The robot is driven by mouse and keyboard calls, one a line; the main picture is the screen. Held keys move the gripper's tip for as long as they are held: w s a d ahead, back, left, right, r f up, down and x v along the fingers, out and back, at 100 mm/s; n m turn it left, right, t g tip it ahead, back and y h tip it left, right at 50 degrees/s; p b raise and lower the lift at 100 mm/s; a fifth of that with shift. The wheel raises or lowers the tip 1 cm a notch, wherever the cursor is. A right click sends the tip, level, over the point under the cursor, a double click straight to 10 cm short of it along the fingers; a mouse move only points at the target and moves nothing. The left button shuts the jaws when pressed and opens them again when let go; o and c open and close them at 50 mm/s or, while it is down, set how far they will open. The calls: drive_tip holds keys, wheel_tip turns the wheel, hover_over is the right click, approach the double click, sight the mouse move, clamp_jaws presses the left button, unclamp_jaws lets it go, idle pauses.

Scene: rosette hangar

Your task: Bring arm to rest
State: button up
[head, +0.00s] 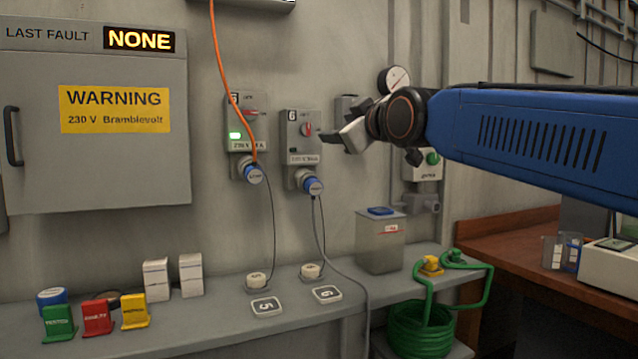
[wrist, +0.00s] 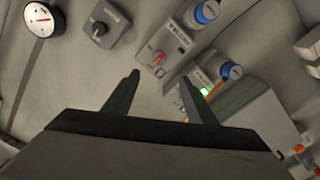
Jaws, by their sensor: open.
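My blue arm (head: 530,140) reaches in from the right in the head view. My gripper (head: 345,138) is at its left end, in front of the wall and just right of socket box 6 (head: 300,135). In the wrist view my gripper (wrist: 158,95) shows two dark fingers spread apart with nothing between them. I cannot tell from these views whether a finger touches anything.
Socket box 5 (head: 240,130) has a lit green lamp and an orange cable (head: 228,80). A gauge (head: 394,80) sits behind my wrist. A wooden desk (head: 520,240) stands right.

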drive_tip(key=s+d+f+m+g+h, duration=0.15)
drive_tip(key=s+d+f, duration=0.25)
drive_tip(key=f, duration=0.5)
drive_tip(key=s+d+f+m+g+h, duration=0.1)
drive_tip(key=s+d+f+m+g, duration=0.2)
drive_tip(key=f, duration=0.7)
drive_tip(key=s+d+f+m+g+h, duration=0.1)
drive_tip(key=s+d+f+g+h, duration=0.1)
drive_tip(key=s+d+f, duration=0.5)
drive_tip(key=s+d+f+m+g, duration=0.1)
drive_tip(key=s+f+m+g, duration=0.1)
drive_tip(key=s+f, duration=0.7)
drive_tip(key=s+d+f+m+g+h, duration=0.1)
drive_tip(key=s+d+f+m+g, duration=0.1)
drive_tip(key=s+f, duration=0.7)
wheel_tip(320, 180, down, 8)
drive_tip(key=shift+d+r+m+g, duration=0.1)
drive_tip(key=shift+d+m+g, duration=0.2)
drive_tip(key=shift+m+g, duration=0.45)
